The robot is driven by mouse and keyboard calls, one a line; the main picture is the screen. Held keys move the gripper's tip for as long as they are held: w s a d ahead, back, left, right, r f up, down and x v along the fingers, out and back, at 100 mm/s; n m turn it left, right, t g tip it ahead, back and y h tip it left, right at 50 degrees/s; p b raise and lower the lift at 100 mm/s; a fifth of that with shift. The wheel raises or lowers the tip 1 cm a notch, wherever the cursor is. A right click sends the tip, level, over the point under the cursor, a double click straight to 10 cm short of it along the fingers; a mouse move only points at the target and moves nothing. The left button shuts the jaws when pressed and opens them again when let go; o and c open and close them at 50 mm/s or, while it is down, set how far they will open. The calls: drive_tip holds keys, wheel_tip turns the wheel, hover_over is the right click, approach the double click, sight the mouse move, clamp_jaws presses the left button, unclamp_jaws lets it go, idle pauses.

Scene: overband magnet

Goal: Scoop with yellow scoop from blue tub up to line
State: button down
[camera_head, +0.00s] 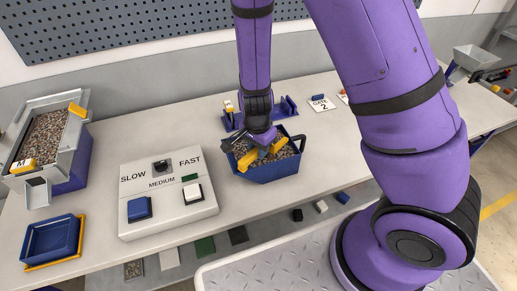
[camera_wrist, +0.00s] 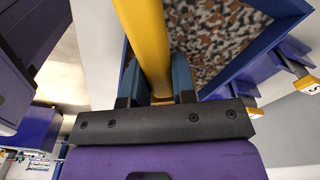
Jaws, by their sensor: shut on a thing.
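The blue tub (camera_head: 268,172) stands on the table near the middle of the head view, filled with mixed brown and grey grains. In the wrist view its blue wall (camera_wrist: 265,42) and grains show at the top right. My gripper (camera_head: 264,143) points down over the tub. It is shut on the handle of the yellow scoop (camera_head: 248,160), which also shows between the fingers in the wrist view (camera_wrist: 148,40). The scoop is at the grains inside the tub; how deep its bowl sits is hidden. I cannot make out a line.
A control box (camera_head: 168,193) marked SLOW, MEDIUM and FAST stands left of the tub. A metal hopper (camera_head: 80,120) with grains is at the far left, behind an empty blue tray (camera_head: 50,240). A card marked GATE 2 (camera_head: 322,104) lies behind right.

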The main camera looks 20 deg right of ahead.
drive_tip(key=shift+r, duration=4.1)
